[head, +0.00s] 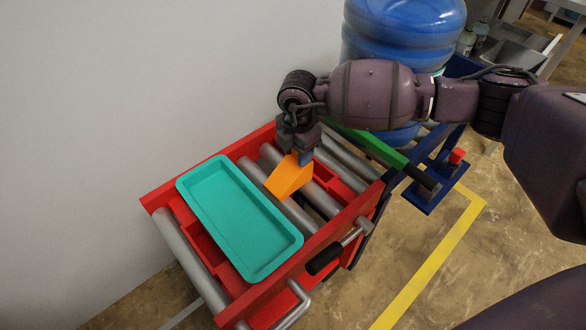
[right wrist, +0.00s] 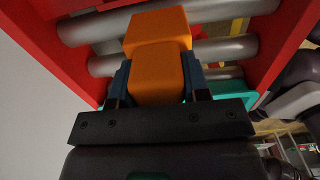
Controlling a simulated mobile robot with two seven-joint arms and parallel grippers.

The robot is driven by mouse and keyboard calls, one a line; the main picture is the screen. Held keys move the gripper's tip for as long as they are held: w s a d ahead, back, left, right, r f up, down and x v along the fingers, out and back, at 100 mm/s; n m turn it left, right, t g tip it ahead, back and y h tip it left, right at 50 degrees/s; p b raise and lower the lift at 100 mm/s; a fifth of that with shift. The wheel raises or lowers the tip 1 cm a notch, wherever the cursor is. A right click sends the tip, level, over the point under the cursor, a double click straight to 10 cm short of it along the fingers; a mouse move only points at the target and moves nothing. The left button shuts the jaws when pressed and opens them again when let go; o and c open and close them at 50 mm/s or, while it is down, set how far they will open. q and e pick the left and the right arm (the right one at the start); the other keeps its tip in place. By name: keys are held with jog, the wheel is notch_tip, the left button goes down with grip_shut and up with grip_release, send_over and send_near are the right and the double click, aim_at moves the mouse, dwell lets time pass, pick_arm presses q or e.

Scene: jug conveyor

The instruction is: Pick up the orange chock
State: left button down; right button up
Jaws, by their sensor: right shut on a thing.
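The orange chock (head: 289,178) is a wedge-shaped block over the rollers of the red conveyor cart. My right gripper (head: 304,155) reaches down from above and is shut on it. In the right wrist view the chock (right wrist: 158,65) sits between the two dark blue fingers of the right gripper (right wrist: 157,82), with grey rollers behind it. I cannot tell whether the chock touches the rollers. My left gripper is not in view.
A teal tray (head: 240,222) lies on the rollers left of the chock. The red cart frame (head: 285,270) has a black-gripped lever (head: 325,258) in front. A big blue jug (head: 395,35) stands behind my right arm, near a green bar (head: 370,143). A wall rises at left.

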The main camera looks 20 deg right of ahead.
grip_shut()
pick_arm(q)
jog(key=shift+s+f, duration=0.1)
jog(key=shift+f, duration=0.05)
